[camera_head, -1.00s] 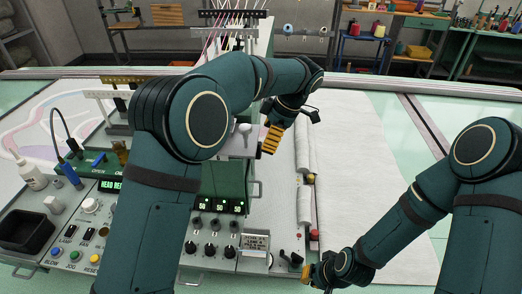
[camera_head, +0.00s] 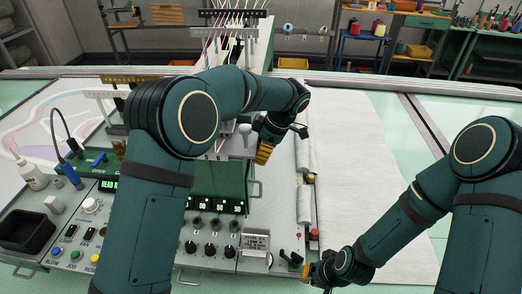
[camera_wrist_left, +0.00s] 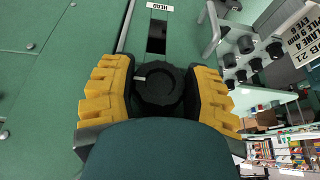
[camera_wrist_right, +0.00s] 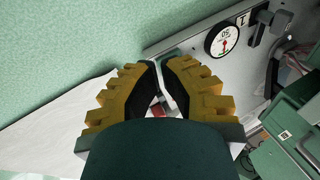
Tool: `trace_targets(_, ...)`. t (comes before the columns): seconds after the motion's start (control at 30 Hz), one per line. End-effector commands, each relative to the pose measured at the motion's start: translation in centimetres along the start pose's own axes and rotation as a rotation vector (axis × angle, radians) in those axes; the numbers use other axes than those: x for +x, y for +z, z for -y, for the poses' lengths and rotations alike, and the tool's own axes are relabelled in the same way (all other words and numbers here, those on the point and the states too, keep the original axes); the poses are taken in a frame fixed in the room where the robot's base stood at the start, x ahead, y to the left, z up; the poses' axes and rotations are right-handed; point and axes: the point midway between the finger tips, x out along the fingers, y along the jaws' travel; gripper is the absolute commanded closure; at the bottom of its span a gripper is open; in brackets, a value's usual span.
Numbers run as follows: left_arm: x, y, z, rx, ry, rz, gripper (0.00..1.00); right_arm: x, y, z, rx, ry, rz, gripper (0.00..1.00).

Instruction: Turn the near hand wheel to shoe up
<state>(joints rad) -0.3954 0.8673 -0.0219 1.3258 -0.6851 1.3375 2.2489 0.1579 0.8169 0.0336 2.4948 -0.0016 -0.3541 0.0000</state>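The near hand wheel is a black ribbed knob (camera_wrist_left: 160,88) with a white mark pointing left, on a green panel in the left wrist view. My left gripper (camera_wrist_left: 160,92) has its yellow fingers on either side of it; I cannot tell whether the pads touch. In the head view my left gripper (camera_head: 264,153) is over the machine's right side, and I cannot make out the wheel there. My right gripper (camera_wrist_right: 160,70) is partly open, with a narrow gap between its tips. In the head view the right gripper (camera_head: 306,272) is low, beside the machine's front corner.
A slot (camera_wrist_left: 157,36) with a label above it lies beyond the wheel. A round dial gauge (camera_wrist_right: 223,40) is on the grey panel near my right gripper. White rolls (camera_head: 303,200) lie along the machine's right side. White cloth (camera_head: 365,150) covers the table farther right.

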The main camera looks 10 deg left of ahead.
Motion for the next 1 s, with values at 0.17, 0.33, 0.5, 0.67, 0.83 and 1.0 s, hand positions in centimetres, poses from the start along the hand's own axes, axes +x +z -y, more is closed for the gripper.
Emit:
trace_targets(0.17,0.08,0.06,-0.05,0.007,-0.023,-0.001,0.85,0.06,0.01,-0.03,0.0,0.0,0.0,1.0)
trace_targets(0.33,0.08,0.04,-0.07,0.036,-0.093,-0.002,0.85,0.21,0.04,-0.09,0.0,0.0,0.0,1.0)
trace_targets(0.5,-0.04,0.02,-0.01,0.048,-0.116,0.001,0.85,0.21,0.04,-0.09,0.0,0.0,0.0,1.0)
trace_targets(0.67,-0.05,0.01,-0.01,0.048,-0.115,0.001,0.85,0.2,0.04,-0.08,0.0,0.0,0.0,1.0)
trace_targets(0.83,-0.05,0.01,-0.01,0.048,-0.114,0.001,0.17,0.2,0.04,-0.08,0.0,0.0,0.0,1.0)
trace_targets(1.0,-0.04,0.0,-0.01,0.048,-0.114,0.001,0.17,0.2,0.04,-0.09,0.0,0.0,0.0,1.0)
